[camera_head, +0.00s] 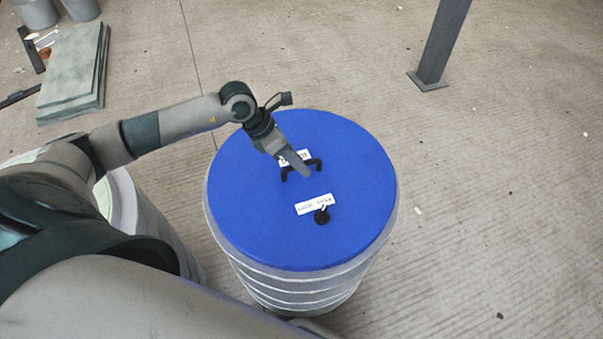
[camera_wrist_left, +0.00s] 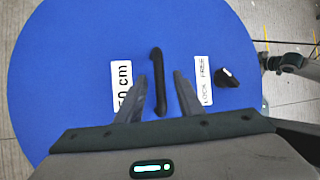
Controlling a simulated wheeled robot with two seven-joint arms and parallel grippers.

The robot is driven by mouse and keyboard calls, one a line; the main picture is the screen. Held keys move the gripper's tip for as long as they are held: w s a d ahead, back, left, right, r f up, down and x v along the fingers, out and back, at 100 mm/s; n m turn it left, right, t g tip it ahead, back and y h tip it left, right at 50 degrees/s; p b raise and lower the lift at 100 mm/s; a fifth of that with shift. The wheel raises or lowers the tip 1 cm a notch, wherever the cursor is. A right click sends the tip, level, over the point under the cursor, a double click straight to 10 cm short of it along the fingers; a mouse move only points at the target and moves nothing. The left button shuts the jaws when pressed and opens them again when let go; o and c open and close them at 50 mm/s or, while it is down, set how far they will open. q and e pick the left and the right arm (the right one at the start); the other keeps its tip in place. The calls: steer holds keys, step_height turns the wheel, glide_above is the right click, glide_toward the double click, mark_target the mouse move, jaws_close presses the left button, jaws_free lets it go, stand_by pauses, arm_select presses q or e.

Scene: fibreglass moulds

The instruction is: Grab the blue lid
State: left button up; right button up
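The blue lid (camera_head: 350,160) lies on top of a grey ribbed drum (camera_head: 300,285) in the head view. It also fills much of the left wrist view (camera_wrist_left: 75,60). A black handle (camera_head: 318,164) stands near its middle. My left gripper (camera_head: 302,168) is over the handle. In the left wrist view the handle (camera_wrist_left: 158,80) runs between the two open fingers (camera_wrist_left: 158,85), with gaps on both sides. Whether the fingertips reach down around the handle cannot be told. My right gripper is not in view.
A black knob (camera_head: 322,217) and white labels (camera_head: 314,204) are on the lid. Another drum (camera_head: 150,215) stands at the left, partly behind my arm. Flat slabs (camera_head: 72,70) lie at the back left. A grey post (camera_head: 440,45) stands at the back. The floor at the right is mostly clear.

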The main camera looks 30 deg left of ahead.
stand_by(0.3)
arm_select(q)
jaws_close()
steer(key=shift+r, duration=0.15)
stand_by(1.1)
